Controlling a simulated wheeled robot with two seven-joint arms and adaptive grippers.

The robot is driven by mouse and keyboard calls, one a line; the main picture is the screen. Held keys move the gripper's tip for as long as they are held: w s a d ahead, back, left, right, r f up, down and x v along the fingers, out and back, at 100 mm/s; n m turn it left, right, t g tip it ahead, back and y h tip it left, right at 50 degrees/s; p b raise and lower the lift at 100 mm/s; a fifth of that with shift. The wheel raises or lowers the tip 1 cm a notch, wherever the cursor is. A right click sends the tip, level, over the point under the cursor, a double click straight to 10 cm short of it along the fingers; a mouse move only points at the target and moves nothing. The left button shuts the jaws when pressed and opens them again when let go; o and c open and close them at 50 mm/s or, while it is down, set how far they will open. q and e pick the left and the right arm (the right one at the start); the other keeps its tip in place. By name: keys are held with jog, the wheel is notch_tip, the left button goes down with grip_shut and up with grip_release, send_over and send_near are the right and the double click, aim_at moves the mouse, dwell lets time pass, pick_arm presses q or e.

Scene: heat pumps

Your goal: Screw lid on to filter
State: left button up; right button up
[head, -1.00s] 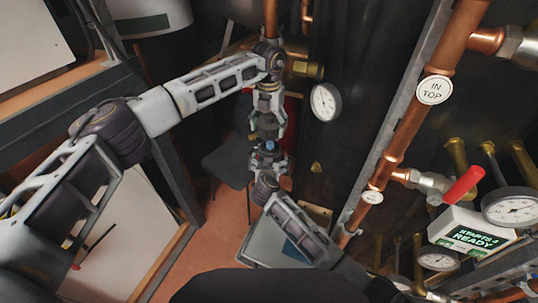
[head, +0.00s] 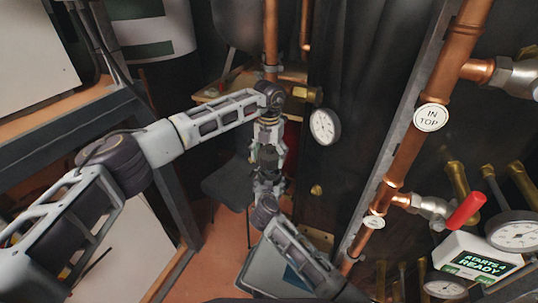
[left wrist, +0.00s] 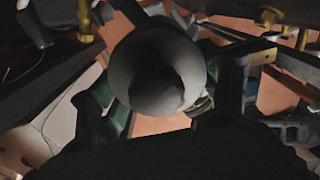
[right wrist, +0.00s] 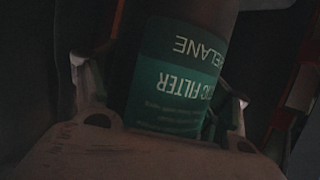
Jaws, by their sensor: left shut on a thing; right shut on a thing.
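The filter (right wrist: 172,75) is a cylinder with a green label, its lettering upside down in the right wrist view. My right gripper (right wrist: 160,100) is shut on it, with a finger on each side. In the head view my right gripper (head: 268,182) comes up from below. My left gripper (head: 268,155) points down right above it, shut on a dark part. In the left wrist view a dark grey round piece (left wrist: 160,65), seemingly the lid, sits between the fingers. The grippers hide the joint between lid and filter, so I cannot tell whether they touch or are threaded.
Copper pipes (head: 408,135) with valves and a red handle (head: 466,211) run along the right. A round gauge (head: 325,126) is close right of the grippers. A dark chair (head: 228,188) stands behind, on the reddish floor. A workbench frame (head: 165,180) is at the left.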

pick_arm(q)
jog(key=shift+f, duration=0.9)
jog(key=shift+f, duration=0.85)
jog(key=shift+f, duration=0.55)
dwell(0.7)
pick_arm(e)
jog(key=c, duration=0.5)
jog(key=shift+c, duration=0.2)
pick_arm(q)
jog(key=shift+m, duration=0.3)
